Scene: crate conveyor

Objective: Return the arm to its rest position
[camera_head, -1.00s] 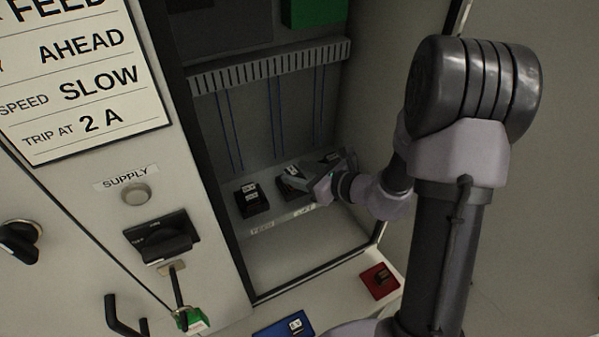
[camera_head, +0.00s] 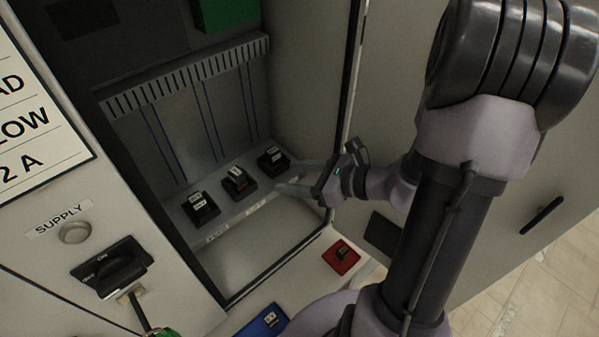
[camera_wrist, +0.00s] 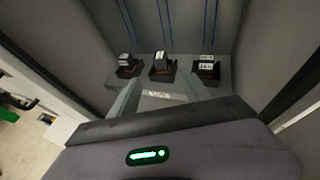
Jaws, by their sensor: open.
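My gripper (camera_head: 292,176) is open and empty, at the right edge of the open cabinet. Its two pale fingers point left toward a shelf (camera_head: 225,216) with three black modules. The left module (camera_head: 200,208), middle module (camera_head: 238,183) and right module (camera_head: 272,161) sit upright in a row with pale labels. In the wrist view the gripper (camera_wrist: 160,88) has its fingers spread, with the modules beyond the tips. The fingers appear apart from all three. My arm reaches in from the right, bent at the elbow.
A slotted duct (camera_head: 190,75) crosses the cabinet above. The SUPPLY panel with a black rotary switch (camera_head: 112,266) is at left. Open floor shows at lower right.

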